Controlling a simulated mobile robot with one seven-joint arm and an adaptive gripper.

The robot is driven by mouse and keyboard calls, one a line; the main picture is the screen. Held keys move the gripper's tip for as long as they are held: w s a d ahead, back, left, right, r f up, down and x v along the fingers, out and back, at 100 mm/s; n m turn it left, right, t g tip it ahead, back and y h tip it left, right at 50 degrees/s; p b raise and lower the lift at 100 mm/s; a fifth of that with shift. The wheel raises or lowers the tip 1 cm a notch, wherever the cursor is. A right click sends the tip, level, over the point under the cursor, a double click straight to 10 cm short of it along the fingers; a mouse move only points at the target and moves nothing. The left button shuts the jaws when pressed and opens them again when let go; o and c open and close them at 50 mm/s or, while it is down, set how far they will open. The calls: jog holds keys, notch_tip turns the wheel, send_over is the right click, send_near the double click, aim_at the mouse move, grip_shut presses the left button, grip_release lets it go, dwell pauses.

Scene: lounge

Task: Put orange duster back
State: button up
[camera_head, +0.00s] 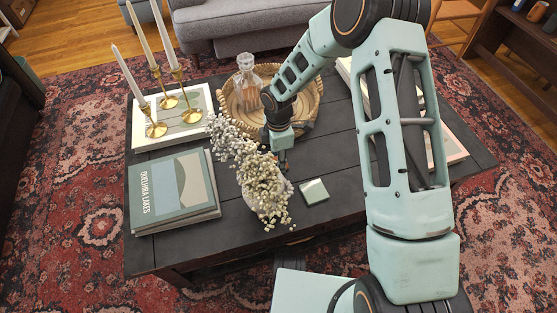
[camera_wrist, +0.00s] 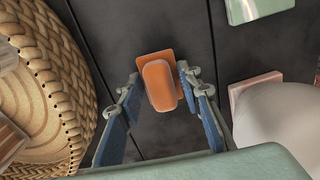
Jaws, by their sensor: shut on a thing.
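The orange duster (camera_wrist: 159,84) is a small orange block with rounded corners, seen in the wrist view over the dark table planks. My gripper (camera_wrist: 158,87) is shut on it, with one blue-padded finger on each side. In the head view my gripper (camera_head: 280,158) is over the middle of the dark table (camera_head: 330,205), just behind the white flowers, which hide most of the duster there. I cannot tell whether the duster touches the table or is held slightly above it.
A woven tray (camera_head: 316,108) with a glass decanter (camera_head: 246,80) is behind my gripper. White flowers (camera_head: 262,180) stand close in front. A green-topped square block (camera_head: 314,191) lies to the right. Books (camera_head: 172,190) and candlesticks (camera_head: 168,100) are left.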

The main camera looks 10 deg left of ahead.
jog(key=shift+f, duration=0.1)
jog(key=shift+f, duration=0.15)
jog(key=o, duration=1.1)
jog(key=shift+r, duration=0.2)
notch_tip(320, 180, up, 12)
jog(key=p, duration=0.3)
